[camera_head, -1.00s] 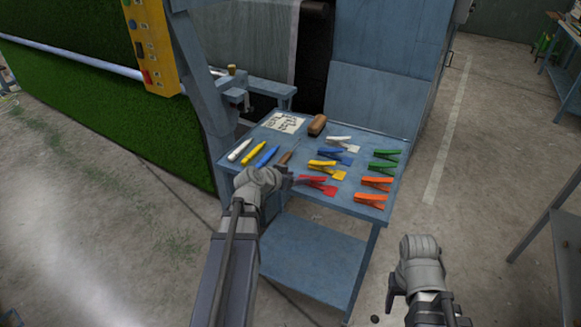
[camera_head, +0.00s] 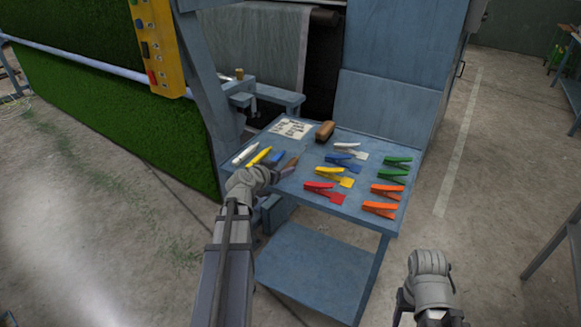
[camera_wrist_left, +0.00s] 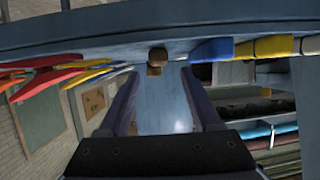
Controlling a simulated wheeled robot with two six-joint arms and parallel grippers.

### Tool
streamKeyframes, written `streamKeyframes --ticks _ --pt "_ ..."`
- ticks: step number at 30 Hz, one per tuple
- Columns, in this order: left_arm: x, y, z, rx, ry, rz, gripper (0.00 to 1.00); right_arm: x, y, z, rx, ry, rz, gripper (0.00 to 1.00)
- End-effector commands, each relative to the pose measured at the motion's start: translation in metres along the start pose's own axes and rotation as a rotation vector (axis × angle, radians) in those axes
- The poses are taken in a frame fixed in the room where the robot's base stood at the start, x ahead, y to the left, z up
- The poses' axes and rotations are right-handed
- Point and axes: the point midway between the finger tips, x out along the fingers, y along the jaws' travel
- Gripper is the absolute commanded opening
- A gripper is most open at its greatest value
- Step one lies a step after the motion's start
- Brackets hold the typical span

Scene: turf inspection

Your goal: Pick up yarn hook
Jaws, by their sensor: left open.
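A slim brown-handled tool (camera_head: 291,162), which looks like the yarn hook, lies on the blue table between the markers and the clips. My left gripper (camera_head: 280,172) is at the table's near edge, right by this tool; the wrist hides part of it. In the left wrist view my left gripper (camera_wrist_left: 160,80) has its two fingers apart with nothing held. A brown wooden piece (camera_wrist_left: 157,57) shows beyond the gap; I cannot tell if it is the hook's handle or the brown block. My right gripper (camera_head: 401,303) is low at the right, away from the table, fingers unclear.
The blue table (camera_head: 316,205) holds white, yellow and blue markers (camera_head: 259,156) at left, several coloured clips (camera_head: 333,176) at right, a paper card (camera_head: 290,128) and a brown block (camera_head: 325,131) behind. A yellow control panel (camera_head: 157,50) and green turf (camera_head: 130,130) stand left.

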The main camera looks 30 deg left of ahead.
Motion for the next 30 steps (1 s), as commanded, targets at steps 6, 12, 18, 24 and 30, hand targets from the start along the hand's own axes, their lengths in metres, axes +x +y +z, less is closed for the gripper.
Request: streamKeyframes --ticks 6,12,18,24,30 --pt "0.032 -0.001 0.0 0.001 0.0 0.001 0.65 0.012 -0.001 -0.001 0.0 0.0 0.0 0.59" --pt "0.05 0.0 -0.001 0.0 0.0 0.001 0.65 0.018 -0.002 -0.001 0.0 0.0 0.0 0.59" --pt "0.048 0.0 -0.001 0.0 0.0 0.0 0.63 0.017 -0.002 -0.001 0.0 0.0 0.0 0.59" --pt "0.048 0.0 -0.001 0.0 0.0 0.0 0.4 0.017 -0.002 -0.001 0.0 0.0 0.0 0.59" --pt "0.048 0.0 -0.001 0.0 0.0 0.0 0.18 0.017 -0.002 -0.001 0.0 0.0 0.0 0.59"
